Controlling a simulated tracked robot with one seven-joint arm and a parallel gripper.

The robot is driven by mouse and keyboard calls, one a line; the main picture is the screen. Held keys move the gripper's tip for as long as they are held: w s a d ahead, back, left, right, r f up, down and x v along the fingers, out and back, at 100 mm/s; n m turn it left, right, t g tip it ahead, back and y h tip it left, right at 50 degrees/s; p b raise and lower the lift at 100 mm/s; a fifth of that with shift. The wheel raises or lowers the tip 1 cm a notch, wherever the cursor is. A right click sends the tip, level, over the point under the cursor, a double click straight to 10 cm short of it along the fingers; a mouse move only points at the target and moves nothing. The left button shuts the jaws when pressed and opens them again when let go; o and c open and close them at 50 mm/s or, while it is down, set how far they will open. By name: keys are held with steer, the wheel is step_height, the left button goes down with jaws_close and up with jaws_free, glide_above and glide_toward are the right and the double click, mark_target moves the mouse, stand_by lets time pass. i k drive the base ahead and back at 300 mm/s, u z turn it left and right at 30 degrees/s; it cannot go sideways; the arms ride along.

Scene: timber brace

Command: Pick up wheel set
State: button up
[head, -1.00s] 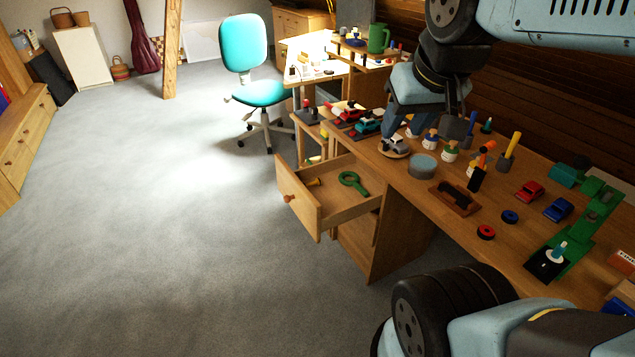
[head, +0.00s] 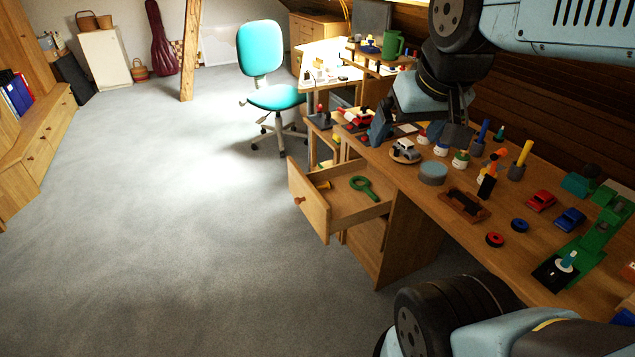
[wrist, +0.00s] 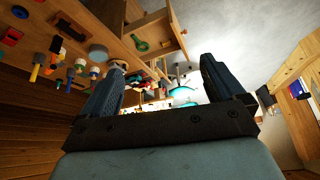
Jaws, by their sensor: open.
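My gripper (head: 416,143) is open and empty, above the far part of the workbench, with its two dark fingers spread apart. In the wrist view, the open fingers (wrist: 163,63) frame the bench edge and floor, with nothing between them.
An open drawer (head: 313,207) juts out. The floor (head: 150,230) is clear.

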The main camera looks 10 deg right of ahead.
mark_target(328, 185)
steer(key=u, duration=0.55)
steer(key=i, duration=1.3)
steer(key=z, duration=1.05)
steer(key=k, duration=0.9)
steer(key=z, duration=0.25)
steer(key=i, duration=0.25)
steer(key=u, duration=0.05)
